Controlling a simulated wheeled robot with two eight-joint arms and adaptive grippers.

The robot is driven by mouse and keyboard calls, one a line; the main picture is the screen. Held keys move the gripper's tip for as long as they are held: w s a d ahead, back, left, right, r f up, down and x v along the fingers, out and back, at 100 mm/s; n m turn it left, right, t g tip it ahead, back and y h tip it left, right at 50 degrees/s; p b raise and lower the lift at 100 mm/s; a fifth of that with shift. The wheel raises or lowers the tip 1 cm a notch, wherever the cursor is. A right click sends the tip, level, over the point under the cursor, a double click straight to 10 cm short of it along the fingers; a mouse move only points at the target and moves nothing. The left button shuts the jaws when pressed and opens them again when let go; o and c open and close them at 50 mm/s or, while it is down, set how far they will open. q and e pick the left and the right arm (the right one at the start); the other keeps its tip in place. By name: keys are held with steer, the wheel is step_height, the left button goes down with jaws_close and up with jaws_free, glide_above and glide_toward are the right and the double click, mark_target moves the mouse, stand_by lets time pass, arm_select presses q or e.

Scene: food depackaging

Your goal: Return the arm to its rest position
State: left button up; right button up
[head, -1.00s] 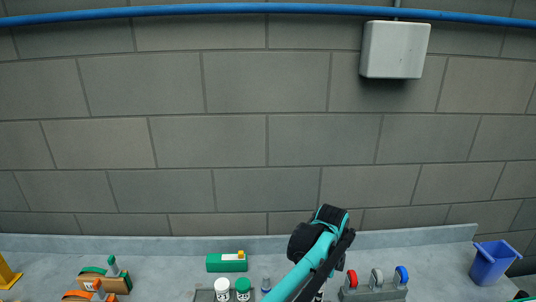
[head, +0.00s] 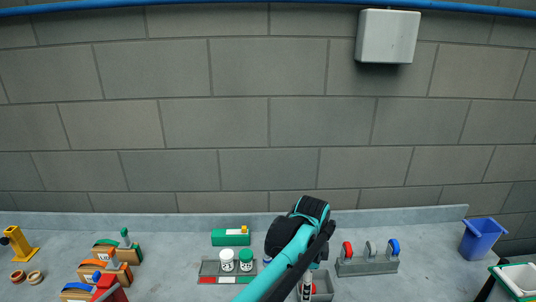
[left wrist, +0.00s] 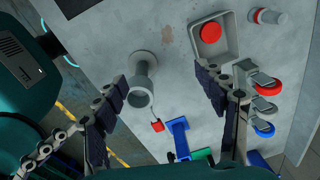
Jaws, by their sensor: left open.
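My left arm, teal and black, rises from the bottom middle of the head view, its black joint in front of the back of the table. Behind the gap, on the grey table (left wrist: 150,25), stands a grey round-mouthed fixture (left wrist: 142,75). I cannot tell how high the fingers are above it. My right gripper is not in view.
The head view shows a tray (head: 208,270) with white jars, a green box (head: 231,237), a hook rack (head: 367,266) and a blue bin (head: 482,240). Packages on stands (head: 116,256) are at left. A grey tray (left wrist: 232,50) holds a red disc.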

arm_select(q)
steer(key=s+a+f+n+t+b, duration=0.1)
steer(key=s+a+f+n+b, duration=0.1)
steer(key=s+a+n+b, duration=0.3)
steer(key=a+f+n+t+b, duration=0.1)
steer(key=a+f+n, duration=0.1)
steer(key=a, duration=0.5)
steer(key=s+a+f+n+t+b, duration=0.1)
steer(key=s+a+f+n+b, duration=0.1)
steer(key=s+a+n+b, duration=0.3)
steer(key=s+a+f+n+t+b, duration=0.1)
steer(key=s+a+f+n, duration=0.1)
steer(key=a+f, duration=0.1)
steer(key=s+a+f+n+t+b, duration=0.1)
steer(key=s+a+f+n+b, duration=0.1)
steer(key=s+a+f+n, duration=0.1)
steer(key=s+a+f+n+t+b, duration=0.1)
steer(key=s+a+f+n, duration=0.1)
steer(key=a+f, duration=0.3)
steer(key=shift+s+a+n+t+b, duration=0.15)
steer(key=shift+n+t+b, duration=0.15)
steer(key=shift+n, duration=0.1)
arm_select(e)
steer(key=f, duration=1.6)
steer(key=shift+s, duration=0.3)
arm_select(q)
steer(key=shift+r, duration=0.1)
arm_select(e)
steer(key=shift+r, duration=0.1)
